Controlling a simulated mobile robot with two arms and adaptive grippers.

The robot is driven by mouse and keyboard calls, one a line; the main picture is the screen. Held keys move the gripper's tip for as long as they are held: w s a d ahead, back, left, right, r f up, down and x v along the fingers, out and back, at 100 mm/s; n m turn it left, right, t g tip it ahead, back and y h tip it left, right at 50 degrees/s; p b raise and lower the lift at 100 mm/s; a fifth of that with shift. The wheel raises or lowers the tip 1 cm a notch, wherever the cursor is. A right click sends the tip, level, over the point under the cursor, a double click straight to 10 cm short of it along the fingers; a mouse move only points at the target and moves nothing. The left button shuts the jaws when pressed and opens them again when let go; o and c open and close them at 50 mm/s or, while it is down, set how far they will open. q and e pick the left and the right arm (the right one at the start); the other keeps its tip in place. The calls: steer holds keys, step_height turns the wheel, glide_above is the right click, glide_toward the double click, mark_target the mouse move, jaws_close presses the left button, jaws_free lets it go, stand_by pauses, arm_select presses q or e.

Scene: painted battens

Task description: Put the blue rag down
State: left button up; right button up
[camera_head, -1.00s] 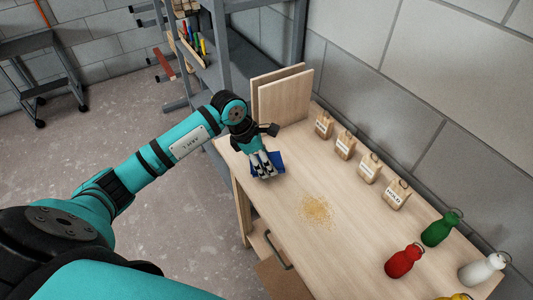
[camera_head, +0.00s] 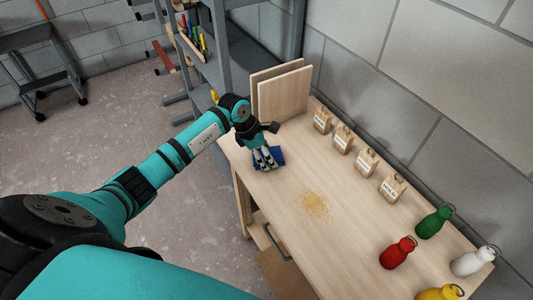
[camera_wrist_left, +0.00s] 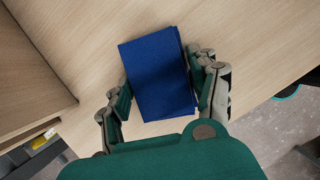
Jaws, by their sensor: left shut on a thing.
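The blue rag (camera_head: 277,156) is at the far left end of the wooden workbench (camera_head: 284,229). My left gripper (camera_head: 264,164) is over it, pointing down, and hides part of it. In the left wrist view the folded rag (camera_wrist_left: 158,70) lies between the two fingers of my left gripper (camera_wrist_left: 165,92), which are shut on it. The rag is at or just above the bench top; I cannot tell if it touches. My right gripper is not in view.
Green (camera_head: 434,222), red (camera_head: 397,252), white (camera_head: 473,261) and yellow (camera_head: 440,293) bottles stand at the near right. Sawdust (camera_head: 314,205) lies mid-bench. Two boards (camera_head: 285,92) stand upright behind the gripper.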

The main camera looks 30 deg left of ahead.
arm_select(q)
steer(key=shift+s+f, duration=0.15)
steer(key=shift+f, duration=0.2)
steer(key=o, duration=0.8)
steer(key=shift+o, duration=1)
steer(key=shift+f, duration=0.1)
steer(key=shift+r+p, duration=0.5)
steer(key=shift+r, duration=0.3)
steer(key=b+v, duration=0.3)
steer(key=v, duration=0.8)
steer(key=shift+a+r, duration=0.1)
steer(key=shift+r, duration=0.15)
